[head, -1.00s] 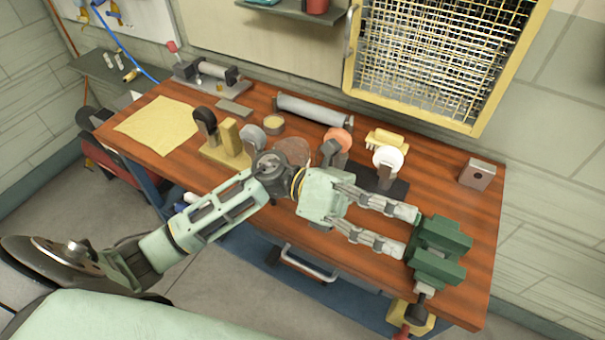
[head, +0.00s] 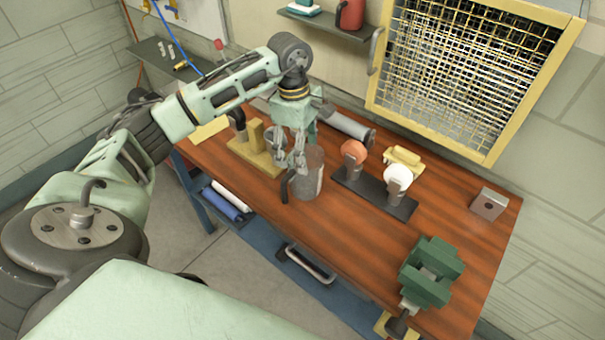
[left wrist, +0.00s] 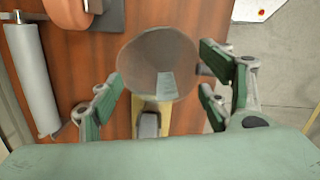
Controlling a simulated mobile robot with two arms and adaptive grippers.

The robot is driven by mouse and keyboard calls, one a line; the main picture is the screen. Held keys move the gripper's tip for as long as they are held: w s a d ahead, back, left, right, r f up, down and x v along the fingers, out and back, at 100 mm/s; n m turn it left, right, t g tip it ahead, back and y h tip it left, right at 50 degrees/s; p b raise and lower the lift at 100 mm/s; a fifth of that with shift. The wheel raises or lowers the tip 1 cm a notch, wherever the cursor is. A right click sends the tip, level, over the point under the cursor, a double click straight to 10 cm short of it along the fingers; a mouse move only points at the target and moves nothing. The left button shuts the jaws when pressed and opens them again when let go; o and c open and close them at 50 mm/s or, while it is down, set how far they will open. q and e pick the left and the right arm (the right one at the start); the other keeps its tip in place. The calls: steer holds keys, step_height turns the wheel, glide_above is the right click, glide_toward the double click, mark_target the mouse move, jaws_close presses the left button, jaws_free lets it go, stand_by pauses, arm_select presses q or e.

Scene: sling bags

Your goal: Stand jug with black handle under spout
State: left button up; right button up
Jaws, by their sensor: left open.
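The jug (head: 309,174) is a grey-brown cylinder standing upright on the wooden bench, its black handle (head: 285,186) facing the front left. In the left wrist view I look down into its round open mouth (left wrist: 150,58). Contact cannot be told. A stand with an orange-faced post (head: 354,151) and a white-faced post (head: 397,176) is to the right; I cannot tell which part is a spout. My right gripper is out of view.
A yellow stand (head: 250,154) is just left of the jug, partly behind my arm. A grey roller (head: 350,128) lies behind. A green vise (head: 432,270) and metal block (head: 488,204) are on the right.

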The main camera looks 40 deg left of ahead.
mark_target(299, 180)
arm_select(q)
steer(key=f, duration=0.2)
steer(key=f+p, duration=0.1)
steer(key=f, duration=0.1)
steer(key=d+f, duration=0.1)
steer(key=f, duration=0.1)
steer(key=shift+p, duration=0.35)
steer(key=shift+d+f, duration=0.1)
steer(key=shift+f, duration=0.5)
steer(key=c, duration=1.1)
steer(key=shift+r, duration=0.1)
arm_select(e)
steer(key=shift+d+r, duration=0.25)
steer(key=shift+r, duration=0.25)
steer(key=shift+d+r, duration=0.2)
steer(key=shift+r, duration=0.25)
arm_select(q)
steer(key=shift+w, duration=0.1)
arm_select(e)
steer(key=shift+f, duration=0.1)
